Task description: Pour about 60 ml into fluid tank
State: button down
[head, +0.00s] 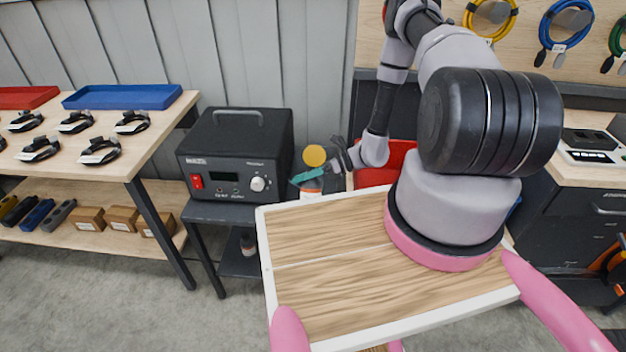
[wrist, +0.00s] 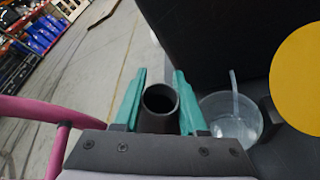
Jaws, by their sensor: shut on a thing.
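My gripper (head: 308,175) has teal fingers and is beside the right side of the black machine (head: 235,155). In the wrist view the gripper (wrist: 158,105) is shut on a dark, round-mouthed container (wrist: 159,100), its open mouth facing the camera. A white and orange body (head: 311,188) shows just under the fingers in the head view. A clear round tub with a tube in it (wrist: 232,118), which looks like the fluid tank, stands right of the held container, apart from it. The liquid level in either cannot be told. No stream is visible.
A yellow disc (wrist: 298,80) is close at the right of the wrist view; it also shows above the fingers in the head view (head: 315,156). A wood-topped tray (head: 330,270) with a white rim is in front. A workbench (head: 70,150) stands left.

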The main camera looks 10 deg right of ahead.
jog(key=m+g+y, duration=0.1)
jog(key=m, duration=0.1)
jog(key=w+m+g+y, duration=0.1)
jog(key=m, duration=0.2)
jog(key=shift+w+d+f, duration=0.1)
jog(key=shift+w+d, duration=0.1)
dwell(0.4)
jog(key=shift+m, duration=0.4)
jog(key=shift+w+d+r+m+g+y, duration=0.15)
jog(key=shift+w+r+m+g+y, duration=0.15)
jog(key=shift+w+m+y, duration=0.3)
jog(key=shift+s+a, duration=0.2)
jog(key=shift+s, duration=0.15)
dwell(0.4)
jog(key=shift+r+m+p, duration=0.45)
jog(key=shift+r+m, duration=0.05)
jog(key=shift+m, duration=0.1)
dwell(1.1)
